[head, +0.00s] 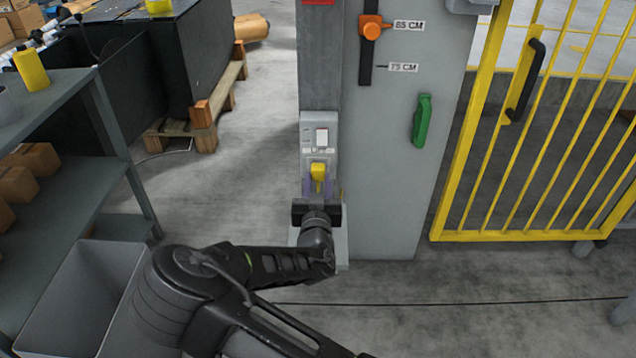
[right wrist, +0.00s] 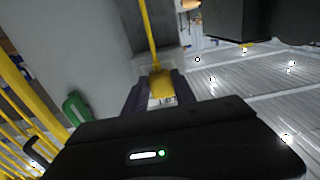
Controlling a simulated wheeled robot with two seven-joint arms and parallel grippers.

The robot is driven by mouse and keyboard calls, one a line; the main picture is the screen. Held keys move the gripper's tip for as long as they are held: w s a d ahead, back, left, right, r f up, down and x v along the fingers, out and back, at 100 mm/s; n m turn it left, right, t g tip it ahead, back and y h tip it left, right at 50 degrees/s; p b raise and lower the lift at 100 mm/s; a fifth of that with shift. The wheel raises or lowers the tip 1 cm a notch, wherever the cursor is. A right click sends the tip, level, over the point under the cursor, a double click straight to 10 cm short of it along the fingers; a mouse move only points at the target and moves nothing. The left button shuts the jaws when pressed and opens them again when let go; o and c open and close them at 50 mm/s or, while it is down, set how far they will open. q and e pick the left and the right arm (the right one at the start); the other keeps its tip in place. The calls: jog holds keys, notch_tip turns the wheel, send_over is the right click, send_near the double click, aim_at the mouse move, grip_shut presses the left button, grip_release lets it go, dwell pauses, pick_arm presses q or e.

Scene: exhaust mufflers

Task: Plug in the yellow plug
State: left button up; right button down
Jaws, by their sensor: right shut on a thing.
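The yellow plug (head: 318,171) is at the front of a grey socket panel (head: 306,133) on a grey post. My right gripper (head: 318,184) is shut on the plug, with its purple fingers on either side. In the right wrist view the plug (right wrist: 160,85) is between the fingertips (right wrist: 158,92), and a yellow cord (right wrist: 149,38) runs from it toward the top of the picture. The plug's far side is hidden, so I cannot tell whether it is seated in the socket. My left gripper is not in view.
A grey cabinet (head: 385,200) with a green handle (head: 422,121) and an orange knob (head: 371,28) is right of the post. A yellow barred gate (head: 462,150) stands farther right. Grey shelves (head: 85,200) and a grey bin (head: 80,300) are at left.

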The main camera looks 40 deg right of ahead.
jog(key=shift+w+d, duration=0.3)
jog(key=c, duration=0.9)
grip_release()
jog(key=shift+c, duration=0.2)
jog(key=p+v, duration=0.2)
jog(key=v, duration=0.5)
jog(key=shift+s+a, duration=0.25)
